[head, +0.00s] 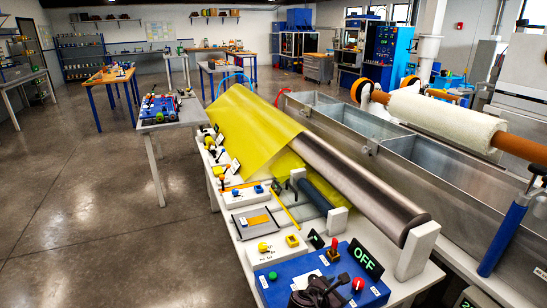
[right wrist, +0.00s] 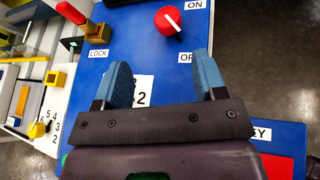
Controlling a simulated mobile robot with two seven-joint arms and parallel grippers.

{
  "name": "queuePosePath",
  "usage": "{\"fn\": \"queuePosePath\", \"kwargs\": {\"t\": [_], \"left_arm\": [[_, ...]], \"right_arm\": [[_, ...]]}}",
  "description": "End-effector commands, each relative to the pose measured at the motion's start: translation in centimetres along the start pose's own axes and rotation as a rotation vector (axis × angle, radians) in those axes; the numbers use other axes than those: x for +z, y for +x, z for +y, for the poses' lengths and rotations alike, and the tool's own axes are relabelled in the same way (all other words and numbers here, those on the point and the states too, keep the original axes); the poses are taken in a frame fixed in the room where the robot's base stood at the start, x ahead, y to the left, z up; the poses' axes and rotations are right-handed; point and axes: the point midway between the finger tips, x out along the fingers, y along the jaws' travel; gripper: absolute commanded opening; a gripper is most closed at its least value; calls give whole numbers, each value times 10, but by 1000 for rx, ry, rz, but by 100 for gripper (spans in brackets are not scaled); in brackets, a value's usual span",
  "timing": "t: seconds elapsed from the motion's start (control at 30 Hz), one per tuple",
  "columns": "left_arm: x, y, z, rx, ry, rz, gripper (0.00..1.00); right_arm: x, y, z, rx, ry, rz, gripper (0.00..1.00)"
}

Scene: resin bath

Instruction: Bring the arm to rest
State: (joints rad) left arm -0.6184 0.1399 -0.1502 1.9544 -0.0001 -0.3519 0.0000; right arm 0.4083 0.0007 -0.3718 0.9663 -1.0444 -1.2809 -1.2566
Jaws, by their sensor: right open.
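My right gripper (head: 318,292) is at the bottom of the head view, over the blue control box (head: 278,279). In the right wrist view its two blue fingers (right wrist: 165,82) are spread with nothing between them. They are above the box's blue top (right wrist: 235,95), beside a red knob (right wrist: 168,19) with a white pointer. The knob is apart from the fingers, between ON and OFF labels. A red-handled lock piece (right wrist: 92,32) stands near a LOCK label. My left gripper is not in view.
A bench (head: 240,234) with small yellow knobs and trays runs beyond the box. A grey roller (head: 350,180) carries yellow sheet (head: 243,125). Metal tanks (head: 415,165) and a white roll (head: 440,118) are at right. Open floor (head: 95,215) lies left.

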Motion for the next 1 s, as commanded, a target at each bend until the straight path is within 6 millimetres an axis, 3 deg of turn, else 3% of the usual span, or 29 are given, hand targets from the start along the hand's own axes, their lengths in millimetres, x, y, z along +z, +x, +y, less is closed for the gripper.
{"fn": "queuePosePath", "kwargs": {"t": [0.13,0.3,0.47,0.57,0.7,1.0], "left_arm": [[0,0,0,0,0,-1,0],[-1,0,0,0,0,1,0],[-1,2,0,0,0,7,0],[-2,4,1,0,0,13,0],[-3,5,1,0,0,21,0],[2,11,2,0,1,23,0]], "right_arm": [[-4,-12,32,116,322,147,65],[10,-35,71,233,781,394,65],[16,-56,70,264,1234,680,65],[22,-67,50,244,1514,859,65],[31,-78,9,193,1830,1050,65],[42,-92,-106,74,2221,1217,65]]}}
